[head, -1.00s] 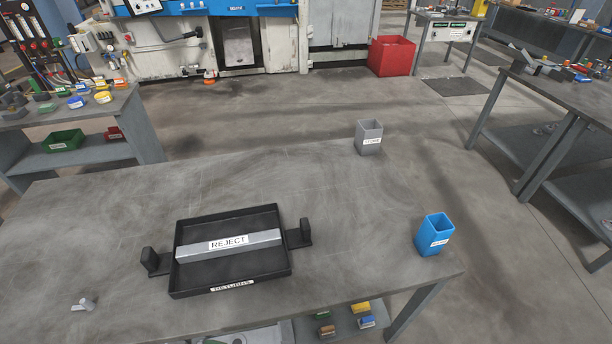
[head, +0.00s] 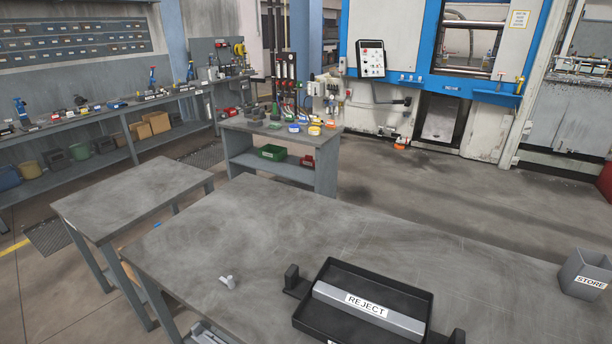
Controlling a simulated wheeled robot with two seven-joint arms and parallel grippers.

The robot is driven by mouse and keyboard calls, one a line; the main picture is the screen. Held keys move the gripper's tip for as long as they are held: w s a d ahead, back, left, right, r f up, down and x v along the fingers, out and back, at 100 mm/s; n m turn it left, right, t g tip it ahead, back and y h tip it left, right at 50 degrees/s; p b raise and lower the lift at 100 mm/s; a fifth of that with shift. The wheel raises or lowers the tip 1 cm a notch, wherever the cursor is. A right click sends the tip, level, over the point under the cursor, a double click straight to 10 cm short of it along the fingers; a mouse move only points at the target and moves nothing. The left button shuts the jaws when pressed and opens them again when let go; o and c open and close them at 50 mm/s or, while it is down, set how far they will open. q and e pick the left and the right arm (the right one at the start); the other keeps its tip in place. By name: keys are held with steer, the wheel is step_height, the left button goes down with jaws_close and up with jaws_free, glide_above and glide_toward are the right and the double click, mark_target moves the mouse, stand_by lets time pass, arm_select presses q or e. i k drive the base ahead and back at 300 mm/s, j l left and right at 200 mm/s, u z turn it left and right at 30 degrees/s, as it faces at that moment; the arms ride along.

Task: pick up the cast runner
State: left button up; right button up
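A small light grey metal piece (head: 228,282), which looks like the cast runner, lies on the grey table (head: 240,222) near its front left part. It has a short stem and a wider end. It lies apart from the black tray to its right, with bare table around it. Neither of my grippers shows in the head view.
The black tray (head: 340,276) has upright end handles and a grey bar labelled REJECT (head: 340,298). A grey STORE bin (head: 588,276) stands at the right. A smaller table (head: 130,195) stands at the left, a cluttered bench (head: 272,130) behind. The table's middle is clear.

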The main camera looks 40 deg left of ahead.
mark_target(230, 282)
steer(key=u, duration=1.85)
steer(key=i+j+z, duration=0.3)
steer(key=j, duration=0.15)
